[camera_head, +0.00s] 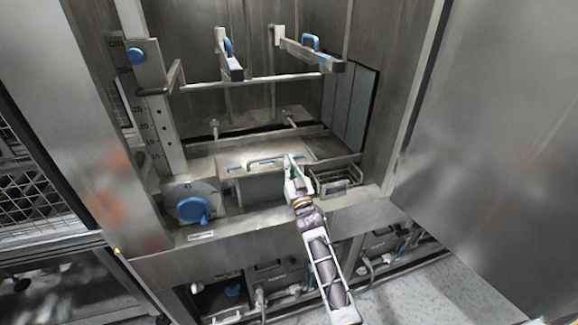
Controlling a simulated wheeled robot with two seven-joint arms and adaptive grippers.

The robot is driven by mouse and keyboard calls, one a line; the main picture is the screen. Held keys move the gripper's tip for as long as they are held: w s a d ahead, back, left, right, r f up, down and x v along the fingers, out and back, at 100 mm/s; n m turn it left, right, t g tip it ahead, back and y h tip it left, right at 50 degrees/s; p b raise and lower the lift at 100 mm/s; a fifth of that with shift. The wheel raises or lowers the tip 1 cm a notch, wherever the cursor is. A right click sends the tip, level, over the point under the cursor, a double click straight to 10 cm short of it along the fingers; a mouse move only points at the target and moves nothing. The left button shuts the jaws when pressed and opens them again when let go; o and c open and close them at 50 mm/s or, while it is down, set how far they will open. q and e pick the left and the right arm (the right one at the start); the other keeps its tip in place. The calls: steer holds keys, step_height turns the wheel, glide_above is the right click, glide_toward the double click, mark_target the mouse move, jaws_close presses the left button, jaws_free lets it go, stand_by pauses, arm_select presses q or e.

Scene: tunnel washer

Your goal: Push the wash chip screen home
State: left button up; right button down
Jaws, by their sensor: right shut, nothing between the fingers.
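A small wire-mesh basket-like screen (338,178) with a pale label plate on its front sits in an opening at the right of the machine's front ledge. I take it to be the wash chip screen; how far in it sits is hard to tell. My right gripper (293,163) is shut and empty, just left of the screen, its fingers pointing into the machine. It covers part of the ledge there. Whether it touches anything is unclear. My left gripper is not in view.
A steel lid with a bar handle (262,163) lies left of the gripper. A blue rotary knob (193,209) is at the front left. Two blue-handled arms (311,54) hang above. A large steel door (492,130) stands at the right. Pipes run below the ledge.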

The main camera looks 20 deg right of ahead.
mark_target(271, 181)
arm_select(q)
steer(key=shift+f, duration=0.1)
arm_select(e)
steer(key=shift+f, duration=0.1)
